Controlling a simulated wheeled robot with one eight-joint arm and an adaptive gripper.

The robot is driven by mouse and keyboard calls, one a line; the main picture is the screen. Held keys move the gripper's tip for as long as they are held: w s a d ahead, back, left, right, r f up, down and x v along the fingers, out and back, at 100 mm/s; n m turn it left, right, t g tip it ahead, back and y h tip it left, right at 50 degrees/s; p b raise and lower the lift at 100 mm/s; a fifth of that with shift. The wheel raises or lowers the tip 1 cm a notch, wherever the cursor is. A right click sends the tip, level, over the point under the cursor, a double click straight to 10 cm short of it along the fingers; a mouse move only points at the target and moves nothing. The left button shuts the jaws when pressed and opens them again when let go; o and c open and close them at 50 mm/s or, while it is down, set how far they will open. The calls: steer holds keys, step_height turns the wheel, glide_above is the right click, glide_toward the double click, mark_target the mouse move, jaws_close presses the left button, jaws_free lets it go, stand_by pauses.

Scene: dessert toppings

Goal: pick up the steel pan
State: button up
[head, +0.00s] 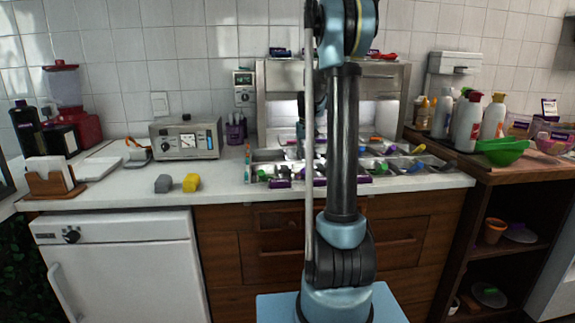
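I cannot pick out one separate steel pan for certain. A steel topping station (273,157) stands on the counter behind my arm, with several shallow steel compartments holding coloured scoops or handles. My arm column covers the middle of it. Part of my arm's far end shows in the narrow gap left of the column, in front of the station. My gripper's fingers cannot be made out there, so I cannot tell whether they are open or shut.
A yellow sponge (191,182) and a grey block (163,184) lie on the white counter (120,190), left of the station. A steel appliance (185,139) stands behind them. Bottles (467,122) and a green bowl (502,151) stand on the wooden counter at right. The front-left counter is partly clear.

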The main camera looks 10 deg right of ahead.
steer(key=shift+c, duration=0.6)
jaws_close()
steer(key=shift+a+r, duration=0.1)
steer(key=shift+r, duration=0.05)
